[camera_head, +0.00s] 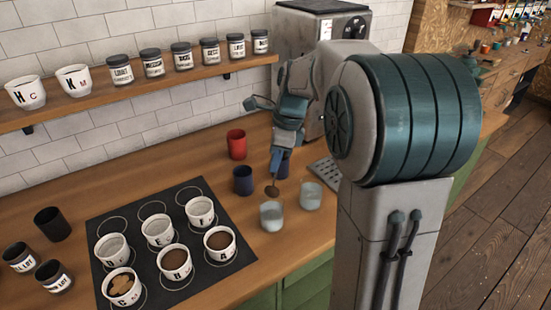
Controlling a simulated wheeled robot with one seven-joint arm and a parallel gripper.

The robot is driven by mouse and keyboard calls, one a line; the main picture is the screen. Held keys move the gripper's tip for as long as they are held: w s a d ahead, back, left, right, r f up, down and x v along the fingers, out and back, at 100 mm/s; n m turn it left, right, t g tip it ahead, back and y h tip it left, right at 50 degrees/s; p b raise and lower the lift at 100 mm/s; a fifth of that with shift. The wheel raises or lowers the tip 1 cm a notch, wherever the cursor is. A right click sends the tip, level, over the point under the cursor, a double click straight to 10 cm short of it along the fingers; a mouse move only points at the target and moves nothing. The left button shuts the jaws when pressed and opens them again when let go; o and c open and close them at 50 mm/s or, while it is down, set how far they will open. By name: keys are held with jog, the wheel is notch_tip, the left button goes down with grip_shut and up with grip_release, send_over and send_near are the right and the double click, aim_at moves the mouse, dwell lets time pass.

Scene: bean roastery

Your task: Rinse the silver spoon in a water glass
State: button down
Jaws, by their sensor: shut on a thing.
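My gripper (278,150) points down over the counter and is shut on a spoon (272,191). The spoon hangs with its bowl end low, and the bowl looks dark brown. Two clear water glasses stand on the counter: the left glass (271,217) is just below the spoon's bowl in the picture, and the right glass (311,197) is to its right. The spoon's bowl appears outside both glasses. I cannot tell its exact height or whether it is over the left glass or behind it. My gripper partly hides the spoon's handle.
A red cup (236,144) and a dark blue cup (243,181) stand left of the spoon; another blue cup (284,164) is partly hidden behind my gripper. A black mat (172,296) holds several white bowls. A metal grate (325,170) and a grey machine (300,45) are behind.

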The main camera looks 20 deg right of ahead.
jog(key=shift+d+f+b+x, duration=0.1)
jog(key=shift+d+b+x, duration=0.25)
jog(key=shift+b+x, duration=0.8)
jog(key=shift+d+f+b+x, duration=0.1)
jog(key=shift+d+b+x, duration=0.3)
jog(key=shift+x, duration=1.35)
jog(key=shift+d+f+b+x, duration=0.1)
jog(key=shift+d+b+x, duration=0.15)
jog(key=shift+b+x, duration=1)
jog(key=shift+s+p, duration=0.15)
jog(key=shift+p, duration=0.25)
jog(key=shift+r+p, duration=0.35)
jog(key=shift+p, duration=0.1)
jog(key=shift+f, duration=0.15)
jog(key=shift+a+f, duration=0.1)
jog(key=shift+f, duration=0.2)
jog(key=shift+r, duration=0.15)
jog(key=shift+r+p, duration=0.3)
jog(key=shift+p, duration=0.15)
jog(key=shift+f, duration=0.15)
